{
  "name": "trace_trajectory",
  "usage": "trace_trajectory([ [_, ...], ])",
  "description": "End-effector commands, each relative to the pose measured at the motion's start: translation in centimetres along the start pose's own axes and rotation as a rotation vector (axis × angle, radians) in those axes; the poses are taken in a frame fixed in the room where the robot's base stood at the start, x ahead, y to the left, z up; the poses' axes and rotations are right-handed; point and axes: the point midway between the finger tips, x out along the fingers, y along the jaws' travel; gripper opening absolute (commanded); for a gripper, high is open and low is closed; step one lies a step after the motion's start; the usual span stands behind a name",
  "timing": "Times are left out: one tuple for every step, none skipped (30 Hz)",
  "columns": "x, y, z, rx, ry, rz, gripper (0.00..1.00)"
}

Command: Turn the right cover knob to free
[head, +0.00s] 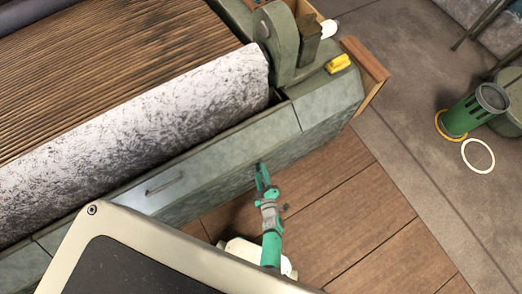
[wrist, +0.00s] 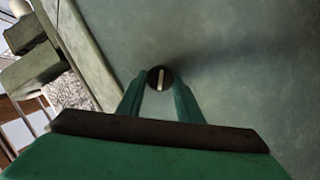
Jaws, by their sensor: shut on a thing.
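The right cover knob (wrist: 160,78) is a small dark round knob with a pale slot or bar across its face, on the grey-green cover panel (wrist: 240,70). In the wrist view the bar stands nearly upright. My green gripper (wrist: 160,92) has its two fingers on either side of the knob and is shut on it. In the head view my gripper (head: 262,172) reaches the front face of the grey-green cover (head: 240,160), and the knob is hidden there behind the fingers.
A metal handle (head: 164,183) is on the cover to the left. A speckled roller (head: 140,150) lies behind it. A yellow object (head: 338,64) sits on the machine's right end. A green cylinder (head: 468,114) and a white ring (head: 478,155) are at the right.

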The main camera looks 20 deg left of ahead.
Motion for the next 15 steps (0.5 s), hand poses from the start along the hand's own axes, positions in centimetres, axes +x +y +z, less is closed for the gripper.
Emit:
trace_trajectory([
  [-0.05,0.00,0.15,-0.030,-0.004,0.017,0.10],
  [-0.07,0.01,0.16,-0.052,-0.004,0.027,0.10],
  [-0.07,-0.08,0.19,-0.080,-0.005,0.038,0.10],
  [-0.05,-0.10,0.14,-0.103,-0.003,0.048,0.10],
  [-0.03,-0.08,0.19,-0.126,-0.005,0.058,0.10],
  [-0.03,-0.14,0.18,-0.158,-0.004,0.071,0.10],
  [-0.02,-0.18,0.16,-0.183,-0.004,0.081,0.10],
  [-0.05,-0.23,0.21,-0.207,-0.005,0.091,0.10],
  [-0.03,-0.27,0.18,-0.240,-0.003,0.105,0.10],
  [-0.01,-0.33,0.20,-0.265,-0.004,0.114,0.10],
  [0.02,-0.31,0.16,-0.290,-0.002,0.125,0.10],
  [-0.01,-0.39,0.21,-0.321,-0.003,0.137,0.10],
  [-0.01,-0.42,0.20,-0.343,-0.003,0.146,0.10],
  [-0.01,-0.46,0.21,-0.365,-0.003,0.155,0.10],
  [0.04,-0.47,0.19,-0.392,-0.002,0.166,0.10],
])
